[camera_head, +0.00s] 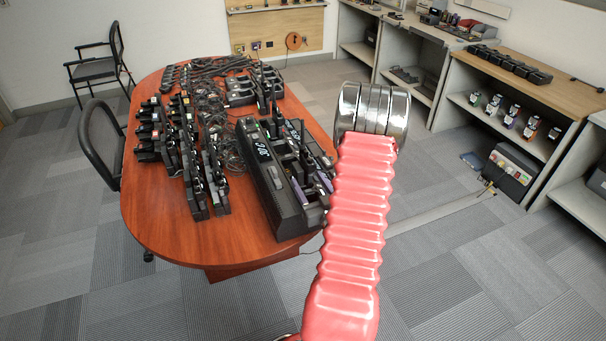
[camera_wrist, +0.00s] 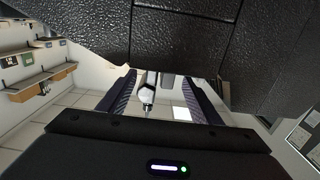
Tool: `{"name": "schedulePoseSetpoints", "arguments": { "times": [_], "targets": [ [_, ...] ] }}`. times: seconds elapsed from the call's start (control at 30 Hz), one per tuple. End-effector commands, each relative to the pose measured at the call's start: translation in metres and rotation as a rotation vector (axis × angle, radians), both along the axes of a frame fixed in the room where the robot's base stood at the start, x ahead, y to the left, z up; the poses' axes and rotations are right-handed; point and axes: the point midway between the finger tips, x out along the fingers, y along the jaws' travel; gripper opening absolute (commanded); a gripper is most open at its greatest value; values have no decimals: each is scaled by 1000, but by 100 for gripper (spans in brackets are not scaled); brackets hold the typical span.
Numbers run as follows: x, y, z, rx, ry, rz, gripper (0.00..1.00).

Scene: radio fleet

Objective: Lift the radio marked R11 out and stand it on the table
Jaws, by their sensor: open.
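A long black charger bank (camera_head: 283,212) stands near the right edge of the oval wooden table (camera_head: 225,240) in the head view. Several dark radios stand in its slots, some partly hidden by my red arm. No R11 mark is readable, so I cannot tell which radio it is. My gripper does not show clearly in the head view. In the wrist view my gripper (camera_wrist: 160,98) is open, its two dark fingers apart with nothing held between them. A pale, thin object shows between the fingers in the distance.
Rows of black radios and chargers (camera_head: 205,175) fill the table's middle, with cables among them. The table's front left is bare. A chair (camera_head: 100,130) stands at the left. Shelves (camera_head: 500,115) line the right. A large black textured surface (camera_wrist: 185,30) fills the top of the wrist view.

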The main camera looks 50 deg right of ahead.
Motion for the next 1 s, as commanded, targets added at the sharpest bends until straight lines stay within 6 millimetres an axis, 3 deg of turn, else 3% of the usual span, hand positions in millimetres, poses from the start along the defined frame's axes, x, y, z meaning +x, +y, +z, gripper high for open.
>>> {"name": "schedulePoseSetpoints", "arguments": {
  "times": [0.17, 0.57, 1.0],
  "targets": [
    [15, -8, 0, 1, -1, 1, 59],
    [18, -10, 0, 1, -1, 2, 59],
    [59, -34, -1, 1, 1, 4, 59]
  ]
}}
